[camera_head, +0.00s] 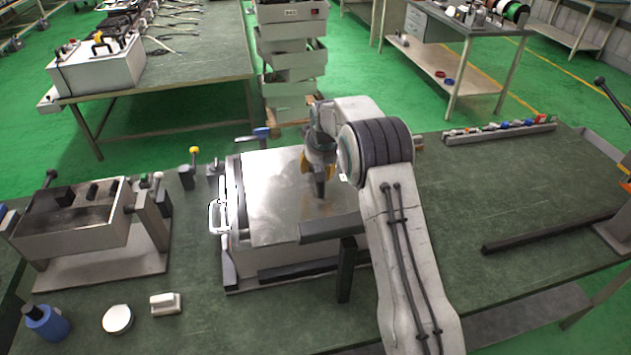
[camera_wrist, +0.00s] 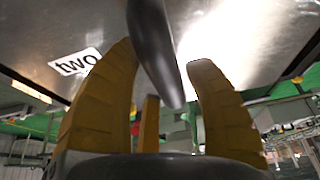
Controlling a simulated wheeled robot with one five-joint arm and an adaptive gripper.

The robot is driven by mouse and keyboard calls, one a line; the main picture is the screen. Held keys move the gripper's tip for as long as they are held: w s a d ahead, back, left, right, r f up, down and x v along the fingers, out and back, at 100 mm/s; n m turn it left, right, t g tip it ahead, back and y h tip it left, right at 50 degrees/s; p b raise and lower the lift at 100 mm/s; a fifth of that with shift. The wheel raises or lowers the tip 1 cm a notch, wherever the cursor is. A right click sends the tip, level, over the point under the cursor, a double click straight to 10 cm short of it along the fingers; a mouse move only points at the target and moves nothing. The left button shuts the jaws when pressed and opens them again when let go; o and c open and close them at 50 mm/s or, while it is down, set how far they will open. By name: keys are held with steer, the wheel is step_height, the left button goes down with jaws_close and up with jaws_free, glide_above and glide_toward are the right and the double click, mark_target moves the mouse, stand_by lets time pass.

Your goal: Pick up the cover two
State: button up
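The cover two is a shiny flat metal plate (camera_head: 275,210) on top of a box in the middle of the bench. Its white "two" label (camera_wrist: 75,62) shows in the wrist view. A dark upright handle (camera_head: 320,184) stands on the plate. My gripper (camera_head: 318,168) is over the handle, with its yellow fingers pointing down at the plate. In the wrist view, the fingers of my gripper (camera_wrist: 163,58) stand around the dark handle (camera_wrist: 152,45). A gap shows on the right side of the handle; whether the left finger touches it is unclear.
A white looped handle (camera_head: 216,216) is on the box's left side. A grey vice-like fixture (camera_head: 75,225) stands at the left, with a blue bottle (camera_head: 47,323) and a white round lid (camera_head: 117,319) in front. A dark bar (camera_head: 550,231) lies right.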

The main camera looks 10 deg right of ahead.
steer(key=c, duration=0.9)
steer(key=shift+w+r, duration=0.1)
steer(key=shift+r, duration=0.05)
steer(key=shift+r, duration=0.1)
